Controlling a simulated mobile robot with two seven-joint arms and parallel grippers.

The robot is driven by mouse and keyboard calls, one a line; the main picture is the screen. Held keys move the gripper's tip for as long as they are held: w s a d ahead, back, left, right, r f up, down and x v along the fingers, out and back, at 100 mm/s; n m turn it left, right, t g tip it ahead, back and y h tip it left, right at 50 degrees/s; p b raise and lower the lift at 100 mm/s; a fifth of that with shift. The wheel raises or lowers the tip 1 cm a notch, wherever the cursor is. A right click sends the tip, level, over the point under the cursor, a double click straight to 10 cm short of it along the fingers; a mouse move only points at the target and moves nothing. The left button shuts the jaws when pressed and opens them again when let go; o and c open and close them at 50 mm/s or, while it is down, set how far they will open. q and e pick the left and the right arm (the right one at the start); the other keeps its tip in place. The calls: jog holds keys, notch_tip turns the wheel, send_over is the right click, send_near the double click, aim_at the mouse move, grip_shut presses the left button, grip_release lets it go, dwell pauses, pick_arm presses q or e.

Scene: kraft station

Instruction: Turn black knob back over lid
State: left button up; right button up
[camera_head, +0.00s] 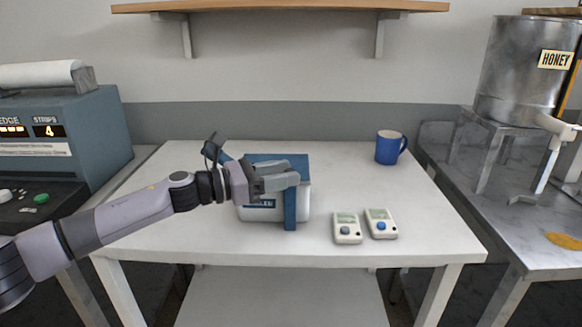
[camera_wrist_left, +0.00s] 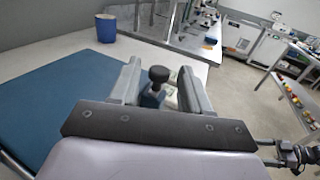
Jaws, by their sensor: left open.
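A white box (camera_head: 258,214) with a blue lid (camera_head: 283,160) stands on the white table. A blue strip (camera_head: 290,208) runs down the box's front. My left gripper (camera_head: 280,178) is open at the box's front upper edge, with its fingers pointing right. In the left wrist view the black knob (camera_wrist_left: 158,74) shows between the two open fingers, with a blue part (camera_wrist_left: 152,97) below it. I cannot tell whether the fingers touch the knob. The lid (camera_wrist_left: 45,100) lies to the left in that view. The knob is hidden in the head view.
Two small white devices (camera_head: 347,229) (camera_head: 381,224) lie on the table (camera_head: 420,213) right of the box. A blue mug (camera_head: 388,148) stands at the back right. A blue machine (camera_head: 82,128) is at left, and a honey tank (camera_head: 520,75) at right. A shelf (camera_head: 280,7) hangs above.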

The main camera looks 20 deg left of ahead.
pick_arm(q)
jog(key=shift+x, duration=1.05)
jog(key=shift+a, duration=0.1)
grip_shut()
